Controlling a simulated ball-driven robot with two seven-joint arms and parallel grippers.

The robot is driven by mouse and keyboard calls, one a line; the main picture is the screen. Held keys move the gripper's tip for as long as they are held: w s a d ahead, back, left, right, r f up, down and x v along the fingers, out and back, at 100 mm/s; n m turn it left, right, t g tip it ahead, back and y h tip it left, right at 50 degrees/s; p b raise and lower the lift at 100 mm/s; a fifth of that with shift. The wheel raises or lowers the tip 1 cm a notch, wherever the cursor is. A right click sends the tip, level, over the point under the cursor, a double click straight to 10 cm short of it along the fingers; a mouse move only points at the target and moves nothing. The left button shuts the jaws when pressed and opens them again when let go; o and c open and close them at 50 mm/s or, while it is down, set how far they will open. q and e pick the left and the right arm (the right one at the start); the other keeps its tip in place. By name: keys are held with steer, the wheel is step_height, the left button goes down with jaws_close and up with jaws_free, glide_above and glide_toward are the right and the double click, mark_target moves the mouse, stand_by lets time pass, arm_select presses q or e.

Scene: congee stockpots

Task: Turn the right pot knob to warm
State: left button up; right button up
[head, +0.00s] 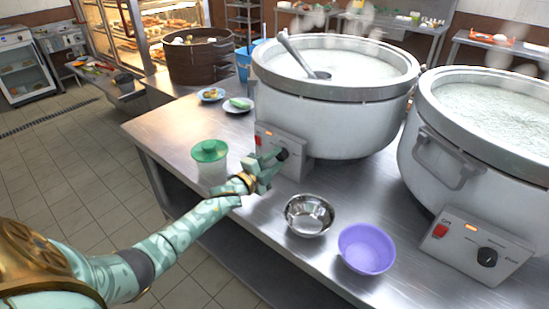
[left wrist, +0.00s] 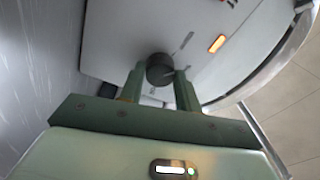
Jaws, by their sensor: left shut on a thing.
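The left pot (head: 335,120) is a large white stockpot with a control panel (head: 262,138) on its front. My left gripper (head: 275,161) is at this panel, shut on its black knob (head: 283,154). In the left wrist view, the fingers (left wrist: 160,82) are on both sides of the round dark knob (left wrist: 158,66). The right pot (head: 490,135) has a panel with a red switch (head: 440,231), a lit orange indicator (head: 471,227) and a black knob (head: 487,257); no gripper is near it. The knob settings are too small to read. My right gripper is not in view.
A steel bowl (head: 309,215) and a purple bowl (head: 367,249) stand on the steel table (head: 170,135) in front of the pots. A green-lidded container (head: 209,160) stands left of my gripper. A ladle (head: 297,55) leans in the left pot.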

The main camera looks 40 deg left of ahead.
arm_select(q)
steer(key=shift+n+y+p, duration=0.3)
steer(key=shift+n+p, duration=0.3)
steer(key=shift+n, duration=1.7)
steer(key=o, duration=1)
steer(key=shift+s, duration=0.1)
steer(key=shift+s, duration=0.35)
steer(key=s+p, duration=0.1)
steer(key=s, duration=0.4)
steer(key=s+a+f+p, duration=0.1)
steer(key=s, duration=0.4)
steer(key=s+p, duration=0.1)
steer(key=s, duration=0.4)
steer(key=shift+s+a+f+p, duration=0.15)
steer(key=shift+a+f+p, duration=0.05)
steer(key=shift+a+p, duration=0.15)
